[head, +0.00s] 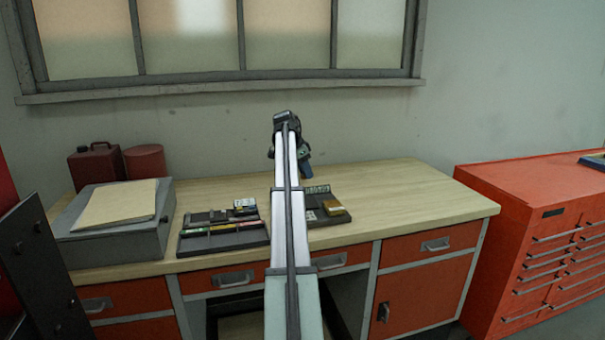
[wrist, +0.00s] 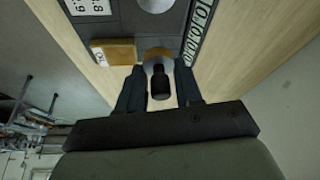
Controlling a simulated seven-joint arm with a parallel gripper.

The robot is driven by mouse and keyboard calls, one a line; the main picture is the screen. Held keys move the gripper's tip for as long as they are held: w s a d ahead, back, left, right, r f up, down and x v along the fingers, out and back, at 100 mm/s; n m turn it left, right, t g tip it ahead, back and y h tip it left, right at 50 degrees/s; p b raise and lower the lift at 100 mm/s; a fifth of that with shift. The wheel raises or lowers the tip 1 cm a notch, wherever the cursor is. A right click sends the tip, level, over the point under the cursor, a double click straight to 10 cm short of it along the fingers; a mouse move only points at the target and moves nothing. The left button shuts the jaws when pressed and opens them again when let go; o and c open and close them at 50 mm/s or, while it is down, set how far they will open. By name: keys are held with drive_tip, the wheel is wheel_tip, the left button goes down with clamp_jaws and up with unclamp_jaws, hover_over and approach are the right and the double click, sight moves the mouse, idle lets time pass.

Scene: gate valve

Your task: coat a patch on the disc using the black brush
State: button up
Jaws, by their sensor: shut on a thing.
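In the wrist view my gripper (wrist: 158,92) is shut on a short black-handled thing, which looks like the black brush (wrist: 160,86). It is seen nearly end-on, with a rounded grey and tan part at its far end. A pale grey round face (wrist: 155,4), which may be the disc, lies just beyond it on a dark panel, cut by the top edge of the picture. I cannot tell whether the brush touches anything. In the head view my gripper (head: 305,172) points down over the bench, and my arm hides the brush and the disc.
A tan block (wrist: 113,52) lies left of the brush on the dark panel (wrist: 124,23); the block also shows in the head view (head: 335,208). A dark tray (head: 225,240) with several strips sits to the left. The bench's right side (head: 420,200) is clear.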

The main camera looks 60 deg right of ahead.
drive_tip(key=shift+m, duration=0.5)
drive_tip(key=shift+f, duration=3.45)
drive_tip(key=shift+w+a+f, duration=0.35)
drive_tip(key=shift+w+f, duration=0.05)
drive_tip(key=shift+f, duration=0.15)
drive_tip(key=shift+w+a, duration=1.45)
drive_tip(key=shift+w, duration=0.3)
drive_tip(key=shift+s+d, duration=0.9)
drive_tip(key=shift+s, duration=0.15)
drive_tip(key=shift+s+d, duration=0.85)
drive_tip(key=shift+s, duration=0.2)
drive_tip(key=shift+r, duration=4.05)
